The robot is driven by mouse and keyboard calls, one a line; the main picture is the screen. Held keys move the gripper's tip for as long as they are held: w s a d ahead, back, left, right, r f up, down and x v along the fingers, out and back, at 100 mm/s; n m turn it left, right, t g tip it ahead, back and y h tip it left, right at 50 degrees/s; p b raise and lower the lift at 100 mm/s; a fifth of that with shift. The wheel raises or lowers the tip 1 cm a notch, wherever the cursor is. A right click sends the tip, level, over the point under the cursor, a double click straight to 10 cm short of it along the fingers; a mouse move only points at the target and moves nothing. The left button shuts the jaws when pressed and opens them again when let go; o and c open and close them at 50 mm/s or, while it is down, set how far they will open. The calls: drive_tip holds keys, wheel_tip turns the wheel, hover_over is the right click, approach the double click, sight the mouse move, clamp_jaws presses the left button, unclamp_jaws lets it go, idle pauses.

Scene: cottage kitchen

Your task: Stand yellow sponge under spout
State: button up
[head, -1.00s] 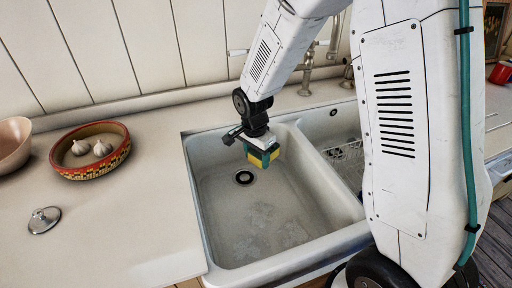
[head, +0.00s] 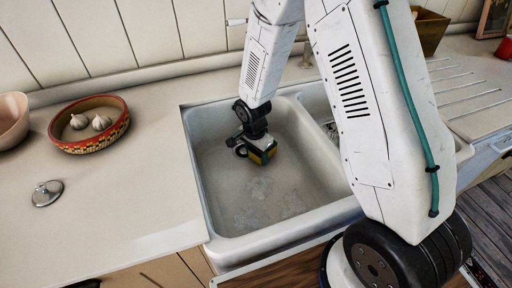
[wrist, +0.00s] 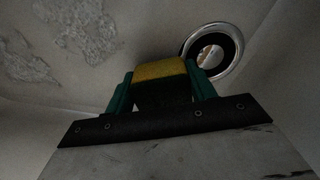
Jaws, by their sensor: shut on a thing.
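My gripper (head: 262,155) is down inside the left sink basin (head: 225,215). It is shut on the yellow sponge (head: 258,157), which has a dark layer on one side. In the wrist view the sponge (wrist: 160,71) sits between the two green fingers, beside the round metal drain (wrist: 213,50). I cannot tell whether the sponge touches the basin floor. The spout is hidden behind my arm in the head view.
A patterned bowl (head: 68,146) with garlic (head: 101,122), a pink bowl (head: 10,118) and a metal lid (head: 47,193) stand on the left counter. The basin walls surround my gripper. The front of the basin floor is clear.

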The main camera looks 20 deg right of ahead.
drive_tip(key=shift+f, duration=0.45)
drive_tip(key=o, duration=1.5)
